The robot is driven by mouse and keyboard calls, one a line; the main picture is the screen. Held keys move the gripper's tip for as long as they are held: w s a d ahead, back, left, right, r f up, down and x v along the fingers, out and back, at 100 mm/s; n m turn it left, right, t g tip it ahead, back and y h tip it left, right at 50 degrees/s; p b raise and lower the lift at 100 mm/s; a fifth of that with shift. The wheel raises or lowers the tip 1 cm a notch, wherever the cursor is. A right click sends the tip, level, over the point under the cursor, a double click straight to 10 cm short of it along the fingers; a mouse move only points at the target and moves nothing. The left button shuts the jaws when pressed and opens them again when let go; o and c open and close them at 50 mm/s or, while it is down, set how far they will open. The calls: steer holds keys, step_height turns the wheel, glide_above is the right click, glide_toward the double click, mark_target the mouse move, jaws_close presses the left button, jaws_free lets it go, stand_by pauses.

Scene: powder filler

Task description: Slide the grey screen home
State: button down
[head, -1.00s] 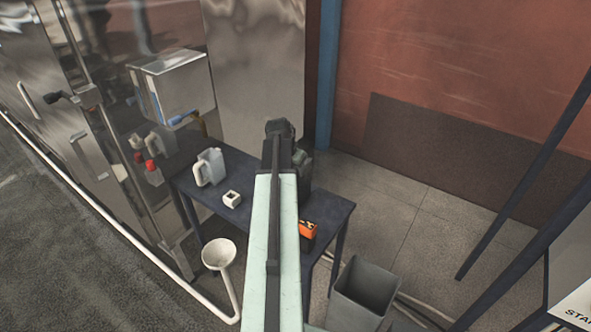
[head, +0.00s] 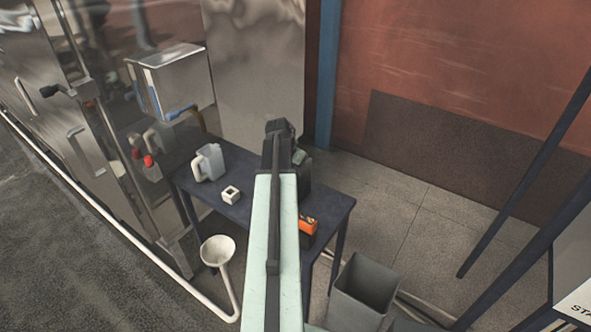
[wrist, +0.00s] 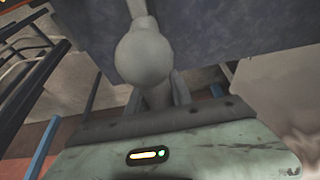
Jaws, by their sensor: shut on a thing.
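In the wrist view my gripper (wrist: 155,92) is shut on a grey rounded piece (wrist: 145,55), with a narrower grey stem going up from it. I cannot tell whether this piece belongs to the grey screen, and no flat screen shows clearly in either view. In the head view my arm reaches out over the dark table, and its end hides the fingers and what they hold.
The dark table (head: 335,204) carries a pale jug (head: 208,163) and a small white square block (head: 231,194). An orange thing (head: 309,226) shows beside my arm. Steel machine cabinets fill the left.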

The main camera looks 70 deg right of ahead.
steer(key=shift+f+b, duration=7.45)
steer(key=shift+f, duration=0.1)
steer(key=c, duration=1.1)
jaws_free()
steer(key=shift+o, duration=0.2)
steer(key=shift+r, duration=0.1)
steer(key=p+v, duration=0.7)
steer(key=shift+r, duration=0.3)
steer(key=shift+a, duration=0.15)
